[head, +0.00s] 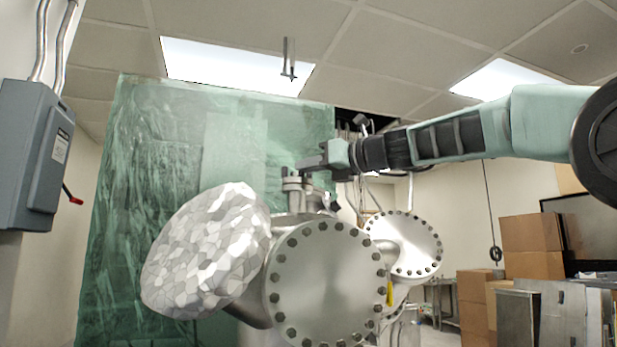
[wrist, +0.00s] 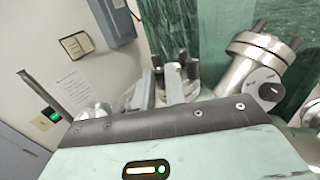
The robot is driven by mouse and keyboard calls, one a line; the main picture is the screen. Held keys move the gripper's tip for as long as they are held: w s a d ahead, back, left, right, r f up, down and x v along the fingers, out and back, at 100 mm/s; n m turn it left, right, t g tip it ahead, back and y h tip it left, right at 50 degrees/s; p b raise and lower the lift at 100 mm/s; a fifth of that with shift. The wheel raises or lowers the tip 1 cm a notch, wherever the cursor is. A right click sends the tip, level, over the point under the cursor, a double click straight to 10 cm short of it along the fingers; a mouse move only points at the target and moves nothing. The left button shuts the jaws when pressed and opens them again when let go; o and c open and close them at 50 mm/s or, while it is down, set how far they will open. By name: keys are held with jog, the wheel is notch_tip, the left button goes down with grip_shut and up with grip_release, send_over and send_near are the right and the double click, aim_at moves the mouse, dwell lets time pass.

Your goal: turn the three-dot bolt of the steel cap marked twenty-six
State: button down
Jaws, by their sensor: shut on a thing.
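A small steel cap (head: 293,187) with upright bolts stands on top of the large steel vessel in the head view. It also shows in the wrist view (wrist: 190,92), with dark bolts (wrist: 184,62) standing up from it. My gripper (head: 299,168) comes in from the right at the cap's top. In the wrist view, my gripper (wrist: 161,82) has its two fingers close together at the cap's left side, shut on what looks like one of its bolts. The gripped bolt is mostly hidden by the fingers. I cannot read the number or dots.
A second bolted steel port (wrist: 262,48) stands to the right in the wrist view. Below the cap are a large bolted flange (head: 325,280) and a foil-wrapped bulge (head: 208,250). Green sheeting (head: 140,190) hangs behind. A grey switch box (head: 35,155) is at left.

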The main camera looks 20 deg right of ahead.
jog(key=y, duration=0.1)
jog(key=n+g+p, duration=0.1)
jog(key=n+g+y, duration=0.1)
jog(key=shift+w+d+y+p, duration=0.25)
jog(key=shift+w+y+p, duration=0.05)
jog(key=shift+p, duration=0.1)
jog(key=shift+n+g+y+p, duration=0.6)
jog(key=shift+n+g+p, duration=0.1)
jog(key=shift+g, duration=0.2)
jog(key=shift+f+g, duration=0.15)
jog(key=shift+g, duration=0.15)
jog(key=c, duration=1.4)
grip_release()
jog(key=shift+c, duration=0.2)
jog(key=b+v, duration=0.2)
jog(key=v, duration=1.5)
jog(key=shift+d+f, duration=0.2)
jog(key=shift+d, duration=0.05)
